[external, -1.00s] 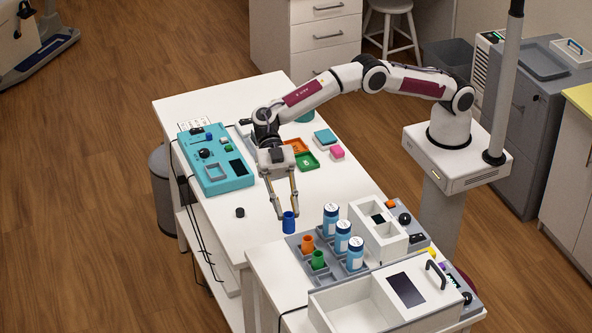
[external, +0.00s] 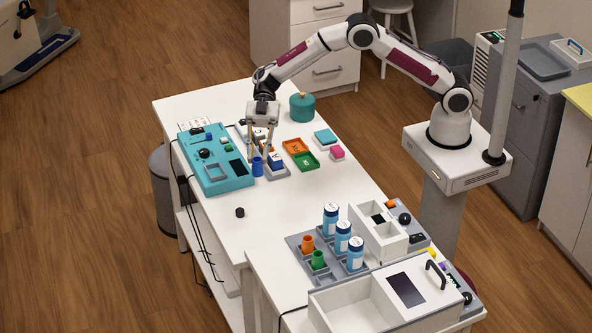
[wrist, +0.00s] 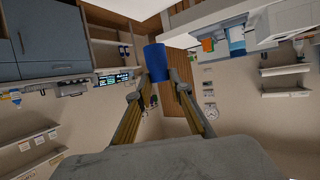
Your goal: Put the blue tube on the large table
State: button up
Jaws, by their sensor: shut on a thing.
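The blue tube (external: 257,168) is between the fingertips of my gripper (external: 260,157), at the right side of the teal device on the large white table (external: 285,210). It looks upright; I cannot tell whether its bottom touches the table. In the wrist view the blue tube (wrist: 156,62) sits at the tips of both fingers of my gripper (wrist: 154,80), which are shut on it.
The teal device (external: 204,172) is close on the left. A grey rack of small items (external: 280,170), orange (external: 295,146) and green (external: 307,160) trays and a teal pot (external: 302,107) are nearby. A small black knob (external: 240,212) stands in front. The table's middle front is clear.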

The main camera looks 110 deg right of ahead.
jog(key=s+d+f+n+g, duration=0.1)
jog(key=s+f, duration=0.3)
jog(key=s, duration=0.5)
jog(key=shift+s+d+f+y, duration=0.2)
jog(key=shift+s+d+y, duration=0.15)
jog(key=shift+d, duration=0.55)
jog(key=shift+f, duration=3.15)
jog(key=shift+f, duration=1.85)
jog(key=shift+f, duration=0.1)
